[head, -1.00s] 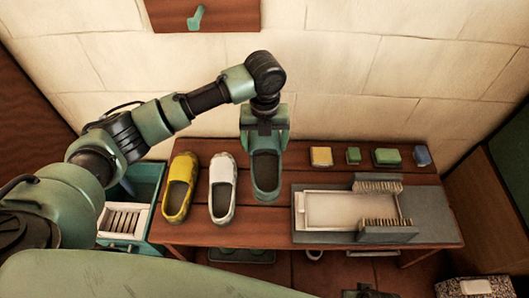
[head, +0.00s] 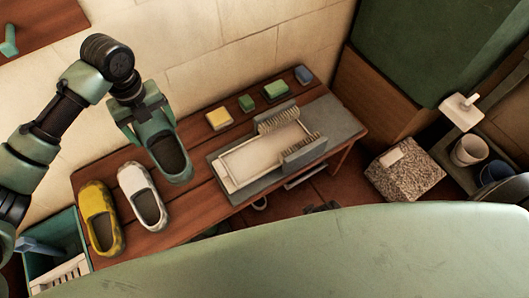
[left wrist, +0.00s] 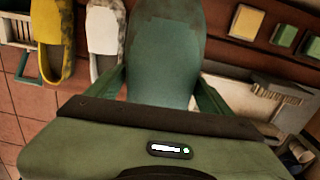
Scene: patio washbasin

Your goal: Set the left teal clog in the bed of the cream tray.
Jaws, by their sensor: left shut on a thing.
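My right gripper does not show.
A white clog (head: 148,212) and a yellow clog (head: 100,232) stand on the wooden bench (head: 190,205), left of the held clog. Yellow, green and blue blocks line the bench's back, the yellow one (head: 219,119) nearest. A teal crate (head: 38,262) stands at lower left.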

